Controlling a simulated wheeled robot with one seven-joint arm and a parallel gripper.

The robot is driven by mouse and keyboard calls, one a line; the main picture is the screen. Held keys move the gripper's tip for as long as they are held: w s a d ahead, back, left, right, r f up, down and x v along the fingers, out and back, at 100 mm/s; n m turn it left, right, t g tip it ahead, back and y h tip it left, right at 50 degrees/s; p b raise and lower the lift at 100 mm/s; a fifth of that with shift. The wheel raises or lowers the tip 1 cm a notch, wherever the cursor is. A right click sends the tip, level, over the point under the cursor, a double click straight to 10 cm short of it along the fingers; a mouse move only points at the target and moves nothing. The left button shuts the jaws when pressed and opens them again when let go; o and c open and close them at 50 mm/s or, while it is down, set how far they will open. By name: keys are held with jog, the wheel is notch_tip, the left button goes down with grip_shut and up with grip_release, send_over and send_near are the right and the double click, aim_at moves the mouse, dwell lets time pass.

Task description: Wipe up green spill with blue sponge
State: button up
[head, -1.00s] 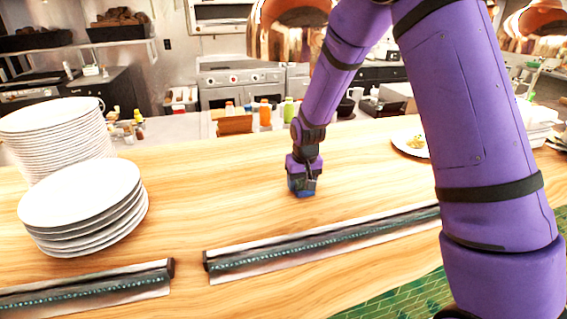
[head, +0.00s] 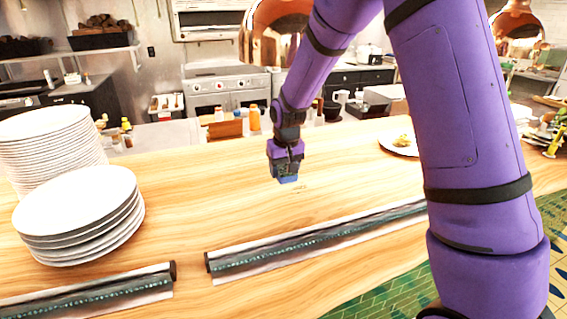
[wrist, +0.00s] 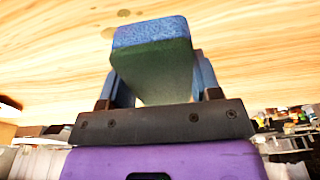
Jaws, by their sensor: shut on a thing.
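My gripper (head: 287,168) is shut on the blue sponge (head: 289,179) at the counter's middle. In the wrist view, the sponge (wrist: 150,32) sits between the fingers, with a blue end and a dull green broad face. I cannot tell whether it touches the wood. Faint greenish-brown marks of the spill (head: 301,187) show on the counter just right of the sponge in the head view. In the wrist view, small dull spots of the spill (wrist: 124,12) lie beyond the sponge's blue end. Any spill under the sponge is hidden.
A tall plate stack (head: 50,145) and a lower one (head: 80,215) stand on the wooden counter (head: 200,190) at left. Two dark-and-metal strips (head: 320,240) run along the front. A plate with food (head: 400,143) is right of my gripper. Bottles (head: 254,117) stand behind the counter.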

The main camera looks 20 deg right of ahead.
jog(key=shift+r, duration=1.05)
